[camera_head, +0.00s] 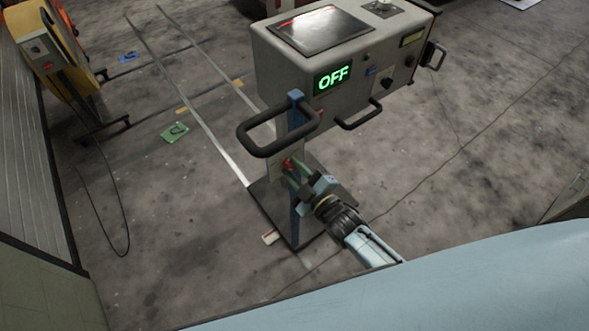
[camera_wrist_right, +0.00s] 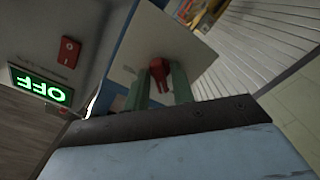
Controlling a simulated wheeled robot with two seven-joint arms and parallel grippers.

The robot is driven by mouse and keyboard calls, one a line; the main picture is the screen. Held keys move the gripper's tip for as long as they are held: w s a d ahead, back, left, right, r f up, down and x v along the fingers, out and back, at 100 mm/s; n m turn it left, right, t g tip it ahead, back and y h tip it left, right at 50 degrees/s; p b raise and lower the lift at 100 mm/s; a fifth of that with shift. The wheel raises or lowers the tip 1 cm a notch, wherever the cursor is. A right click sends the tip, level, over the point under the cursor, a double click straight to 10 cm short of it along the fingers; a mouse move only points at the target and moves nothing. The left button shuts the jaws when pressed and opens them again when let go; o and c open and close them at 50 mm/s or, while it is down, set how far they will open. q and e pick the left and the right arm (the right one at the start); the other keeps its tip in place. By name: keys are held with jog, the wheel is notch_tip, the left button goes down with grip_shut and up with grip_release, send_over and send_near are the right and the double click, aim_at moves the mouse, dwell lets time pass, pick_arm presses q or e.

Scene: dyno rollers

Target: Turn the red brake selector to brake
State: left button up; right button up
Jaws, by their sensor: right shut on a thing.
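The red brake selector (camera_wrist_right: 160,72) sits on a pale plate (camera_wrist_right: 170,40) on the blue post below the grey console (camera_head: 345,60). My right gripper (camera_head: 290,168) reaches the selector from the lower right. Its two green fingers (camera_wrist_right: 162,88) are on either side of the red knob in the right wrist view, shut on it. The fingers partly hide the knob, and I cannot read any marking on the plate. The console display (camera_head: 333,78) reads OFF in green. My left gripper is not in view.
A black handle loop (camera_head: 278,133) juts out just above my right gripper. A second handle (camera_head: 362,116) is on the console front. A red rocker switch (camera_wrist_right: 69,51) is near the display. An orange cabinet (camera_head: 60,50) stands at the far left. Open floor lies around the stand.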

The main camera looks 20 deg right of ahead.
jog(key=o, duration=0.7)
jog(key=v, duration=1.3)
jog(key=shift+s, duration=0.2)
